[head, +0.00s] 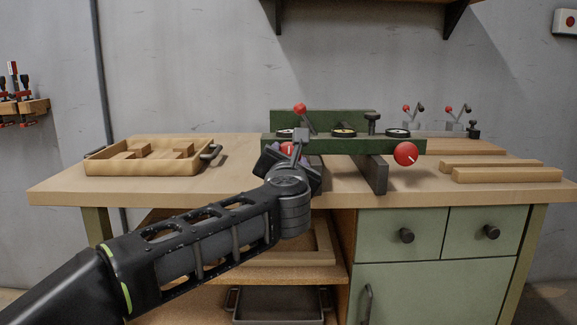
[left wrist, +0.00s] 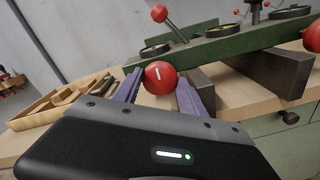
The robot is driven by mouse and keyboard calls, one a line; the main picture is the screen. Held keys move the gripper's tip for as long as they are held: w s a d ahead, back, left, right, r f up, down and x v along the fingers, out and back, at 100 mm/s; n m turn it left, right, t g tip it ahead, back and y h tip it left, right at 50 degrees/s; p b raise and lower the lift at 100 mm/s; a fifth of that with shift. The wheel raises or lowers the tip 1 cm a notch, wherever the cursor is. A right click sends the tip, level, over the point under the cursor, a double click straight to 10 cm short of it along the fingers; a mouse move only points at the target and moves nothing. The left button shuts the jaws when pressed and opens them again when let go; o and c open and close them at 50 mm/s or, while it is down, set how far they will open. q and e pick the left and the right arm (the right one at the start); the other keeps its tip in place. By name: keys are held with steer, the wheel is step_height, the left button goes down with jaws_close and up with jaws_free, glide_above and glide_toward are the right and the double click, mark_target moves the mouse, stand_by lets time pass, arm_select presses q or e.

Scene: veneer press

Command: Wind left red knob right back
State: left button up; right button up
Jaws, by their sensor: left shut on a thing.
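The left red knob (left wrist: 160,77) is a round red ball with a white mark, on the front of the green veneer press (head: 340,145). My left gripper (left wrist: 157,88) is shut on this knob, with a purple finger on either side of it. In the head view the knob (head: 288,148) is partly hidden behind my gripper (head: 288,165). The right red knob (head: 405,154) sits at the press's right front, with a white mark on it. My right gripper is not in view.
A wooden tray (head: 150,168) with wood pieces stands on the bench (head: 70,190) at left. Wooden strips (head: 505,174) lie at right. A red-tipped lever (head: 299,109) rises above the press near my gripper. Dark bars (head: 372,174) support the press.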

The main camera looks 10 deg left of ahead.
arm_select(q)
steer(key=shift+n, duration=0.3)
steer(key=o, duration=1.4)
steer(key=shift+c, duration=0.2)
